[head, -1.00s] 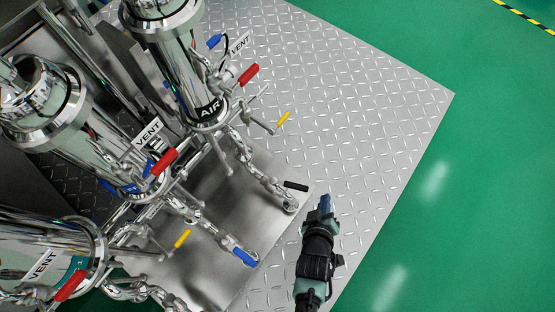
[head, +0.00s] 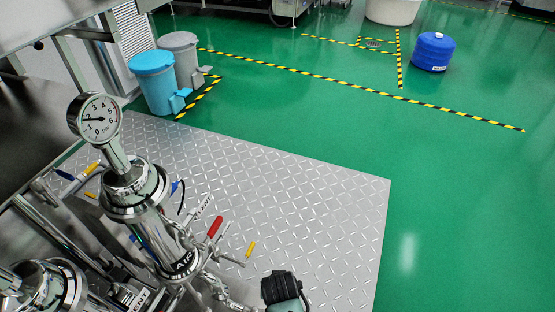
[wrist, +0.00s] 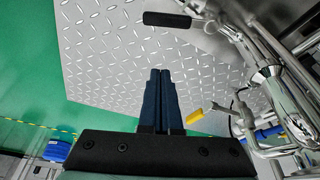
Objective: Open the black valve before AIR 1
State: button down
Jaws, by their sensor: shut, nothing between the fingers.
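The black valve handle (wrist: 167,19) shows at the top of the wrist view, lying crosswise beyond my fingertips and apart from them. The head view does not show it. The steel filter housing labelled AIR (head: 182,262) stands at lower left in the head view; the number on its label cannot be read. My gripper (wrist: 160,72) is shut and empty, its two blue fingers side by side. In the head view only the dark wrist part of my arm shows at the bottom edge, right of the AIR housing; the fingers are hidden there.
A red handle (head: 215,227) and a yellow handle (head: 251,248) sit beside the AIR housing. Steel pipes (wrist: 285,85) fill the right side. The tread-plate floor (head: 300,210) is clear.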

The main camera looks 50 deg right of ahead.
notch_tip(320, 180, down, 7)
jog(key=s+a+b, duration=0.1)
jog(key=b, duration=0.3)
jog(key=shift+r+b, duration=0.15)
jog(key=shift+b, duration=0.15)
jog(key=shift+s+a, duration=0.15)
jog(key=shift+s+a+r+m+p, duration=0.25)
jog(key=shift+m+p, duration=0.35)
jog(key=shift+p, duration=0.3)
jog(key=shift+s+a+m+g+h+p, duration=0.4)
jog(key=shift+s+a+m+p, duration=0.2)
jog(key=shift+m+p, duration=0.3)
jog(key=shift+s+a+f, duration=0.15)
jog(key=shift+s+f, duration=0.05)
jog(key=shift+f, duration=0.15)
